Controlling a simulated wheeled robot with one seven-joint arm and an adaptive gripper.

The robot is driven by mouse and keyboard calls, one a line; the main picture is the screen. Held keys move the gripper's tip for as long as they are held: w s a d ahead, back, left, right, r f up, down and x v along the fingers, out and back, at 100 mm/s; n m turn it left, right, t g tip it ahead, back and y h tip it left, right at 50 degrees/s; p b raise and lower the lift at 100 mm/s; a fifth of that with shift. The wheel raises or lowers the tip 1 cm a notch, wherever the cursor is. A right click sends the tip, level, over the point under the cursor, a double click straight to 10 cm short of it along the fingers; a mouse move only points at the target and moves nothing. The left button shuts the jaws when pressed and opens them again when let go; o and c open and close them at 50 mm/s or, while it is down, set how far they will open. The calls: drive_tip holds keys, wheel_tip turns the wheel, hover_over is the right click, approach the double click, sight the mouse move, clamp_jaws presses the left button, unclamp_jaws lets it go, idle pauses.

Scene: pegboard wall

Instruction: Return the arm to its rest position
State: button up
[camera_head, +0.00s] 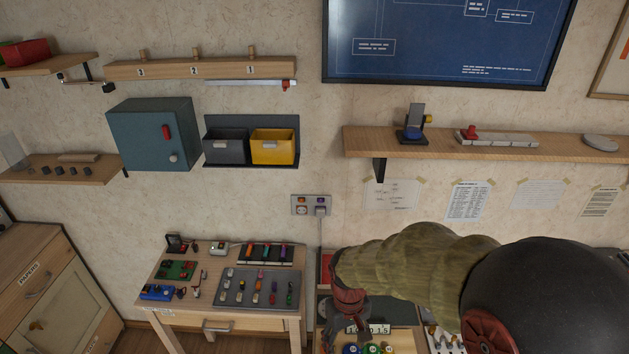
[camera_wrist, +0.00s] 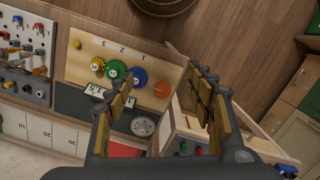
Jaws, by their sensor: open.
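My arm reaches in from the lower right of the head view, with an olive sleeve and a dark round joint. My gripper shows in the wrist view (camera_wrist: 165,105), where its two dark fingers with yellow-brown pads stand wide apart. Nothing is between the fingers. Below and beyond it lies a wooden gear board (camera_wrist: 130,65) with a yellow, a green and a blue gear and an orange disc. A grey gear (camera_wrist: 143,126) lies on a dark strip by the board. In the head view the fingers are mostly hidden behind my wrist.
A small wooden table (camera_head: 180,318) with coloured parts stands left of my arm. Above are a wall cabinet (camera_head: 152,135), a yellow bin (camera_head: 272,148), a right shelf (camera_head: 550,146) and a wall socket (camera_head: 311,205). A switch panel (camera_wrist: 25,55) adjoins the gear board.

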drive_tip(key=s+d+r+m+t+b, duration=0.1)
drive_tip(key=s+d+r, duration=0.4)
drive_tip(key=r, duration=0.6)
drive_tip(key=s+d+r+m+t+b, duration=0.1)
drive_tip(key=s+d+r+m+t, duration=0.2)
drive_tip(key=r, duration=0.8)
drive_tip(key=s+d+t, duration=0.2)
drive_tip(key=s+d, duration=0.1)
drive_tip(key=s, duration=0.1)
drive_tip(key=shift+d+t, duration=0.15)
drive_tip(key=shift+t, duration=0.15)
